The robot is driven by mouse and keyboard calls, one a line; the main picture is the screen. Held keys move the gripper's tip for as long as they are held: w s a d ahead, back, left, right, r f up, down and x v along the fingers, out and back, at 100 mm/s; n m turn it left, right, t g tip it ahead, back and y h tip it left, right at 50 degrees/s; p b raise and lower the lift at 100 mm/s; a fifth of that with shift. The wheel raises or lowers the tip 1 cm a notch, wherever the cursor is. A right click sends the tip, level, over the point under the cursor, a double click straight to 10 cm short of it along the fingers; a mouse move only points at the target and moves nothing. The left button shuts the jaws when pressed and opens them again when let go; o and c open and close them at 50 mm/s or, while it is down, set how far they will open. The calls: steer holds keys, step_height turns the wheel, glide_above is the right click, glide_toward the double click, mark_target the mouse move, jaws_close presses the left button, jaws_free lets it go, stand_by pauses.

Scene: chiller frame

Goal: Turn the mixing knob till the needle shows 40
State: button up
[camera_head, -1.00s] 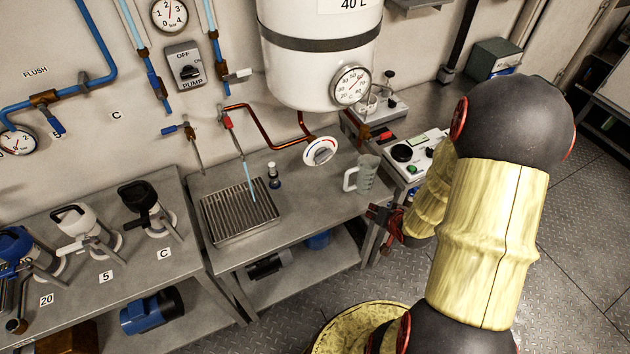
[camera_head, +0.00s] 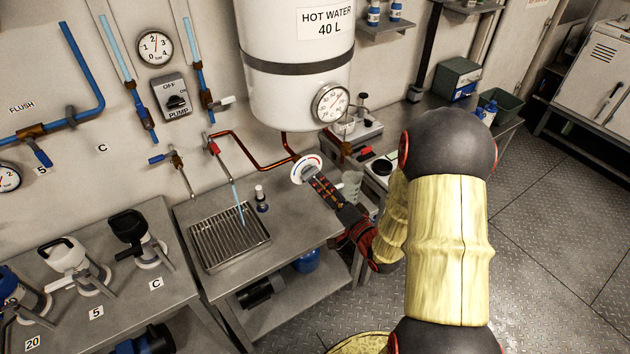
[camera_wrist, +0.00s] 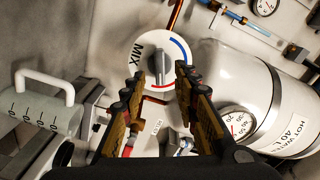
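The mixing knob is a round white dial (camera_wrist: 147,50) marked MIX with a red and blue arc and a grey raised grip (camera_wrist: 159,66). It also shows in the head view (camera_head: 303,166), below the tank. In the wrist view my gripper (camera_wrist: 160,80) is open, its two fingers apart on either side of the grip's lower end. I cannot tell whether they touch it. In the head view my gripper (camera_head: 314,174) reaches up to the dial. The round tank gauge (camera_head: 332,103) also shows in the wrist view (camera_wrist: 232,125); its needle is too small to read exactly.
The hot water tank (camera_head: 300,90) hangs just above the knob. A jug (camera_head: 352,184) stands close behind my gripper. A pale blue stream (camera_head: 240,205) falls onto the drain grate (camera_head: 228,243). Copper pipe (camera_head: 255,158) runs behind. The bench's front right is clear.

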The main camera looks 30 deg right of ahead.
mark_target(312, 176)
steer(key=shift+w+b, duration=0.3)
steer(key=shift+w, duration=1.65)
steer(key=shift+c, duration=0.3)
steer(key=shift+a, duration=0.1)
jaws_close()
